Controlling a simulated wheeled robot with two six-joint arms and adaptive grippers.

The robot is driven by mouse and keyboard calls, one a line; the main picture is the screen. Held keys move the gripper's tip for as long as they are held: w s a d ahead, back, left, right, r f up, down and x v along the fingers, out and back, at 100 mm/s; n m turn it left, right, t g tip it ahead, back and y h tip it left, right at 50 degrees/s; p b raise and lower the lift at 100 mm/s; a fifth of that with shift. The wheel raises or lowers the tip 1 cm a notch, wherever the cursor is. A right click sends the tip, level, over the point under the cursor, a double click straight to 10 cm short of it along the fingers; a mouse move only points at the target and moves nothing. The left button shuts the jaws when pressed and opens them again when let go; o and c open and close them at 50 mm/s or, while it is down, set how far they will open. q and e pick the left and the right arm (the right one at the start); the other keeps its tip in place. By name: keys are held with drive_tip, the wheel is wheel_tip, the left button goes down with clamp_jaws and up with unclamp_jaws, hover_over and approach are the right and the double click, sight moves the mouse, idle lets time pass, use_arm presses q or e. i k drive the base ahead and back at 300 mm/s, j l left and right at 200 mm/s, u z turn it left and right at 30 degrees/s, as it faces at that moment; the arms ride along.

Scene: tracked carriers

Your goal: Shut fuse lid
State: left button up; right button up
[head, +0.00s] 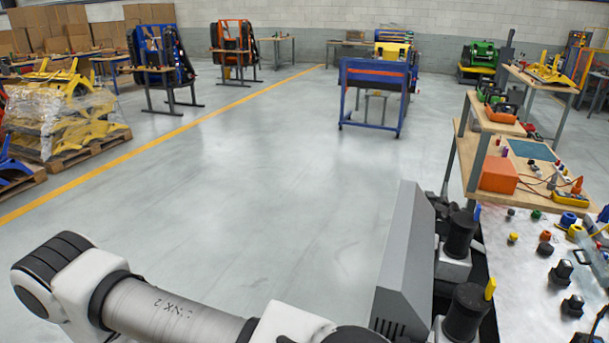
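A grey panel with slots low on its face (402,265) stands tilted upright at the lower middle right. Beside it are black cylindrical parts with a blue tab and a yellow tab (463,232). I cannot tell whether this panel or another part is the fuse lid. A light grey panel (535,265) carrying black knobs and coloured caps lies to the right, cut off by the picture edge. My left arm crosses the bottom left, but its gripper is out of the picture. My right gripper does not show either.
A wooden workbench (545,185) with an orange box (498,175) and a yellow meter (570,199) stands behind the panel. A blue-framed rack (375,95) stands farther back. Wrapped yellow parts on a pallet (75,145) are at the left. The middle floor is clear.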

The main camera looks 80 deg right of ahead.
sight(603, 279)
drive_tip(key=z, duration=1.05)
drive_tip(key=i+j+z, duration=0.1)
drive_tip(key=z, duration=0.45)
drive_tip(key=j+z, duration=0.1)
drive_tip(key=z, duration=0.95)
drive_tip(key=j+z, duration=0.1)
drive_tip(key=z, duration=0.95)
drive_tip(key=j+z, duration=0.1)
drive_tip(key=z, duration=0.4)
drive_tip(key=k+l, duration=0.05)
